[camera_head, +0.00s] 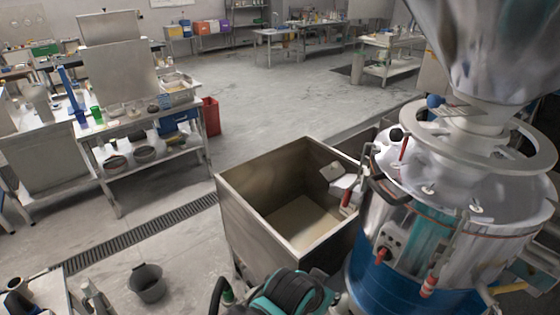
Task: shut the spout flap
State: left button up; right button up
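The bean grinder (405,215) is a large steel and blue drum machine at the right, with a big steel hopper (490,50) above it. Its short spout (345,183) sticks out to the left over the rim of a square steel bin. A small pale plate (332,171) at the spout's outer end looks like the flap. It appears tilted outward, but it is too small to tell its exact angle. A red-handled lever (346,199) sits beside the spout. Neither of my grippers is in view.
The open steel bin (250,220) stands left of the grinder, its bottom covered in something tan. A teal and black machine (290,295) is at the bottom edge. A dark bucket (147,283) stands on the floor. Steel tables (150,130) are at the left; the middle floor is clear.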

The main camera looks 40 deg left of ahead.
aim_at(334, 170)
jog(key=j+u, duration=0.4)
jog(key=i+j+u, duration=0.15)
jog(key=j+u, duration=0.25)
jog(key=j, duration=0.15)
jog(key=i+j+u, duration=0.15)
jog(key=j+u, duration=0.3)
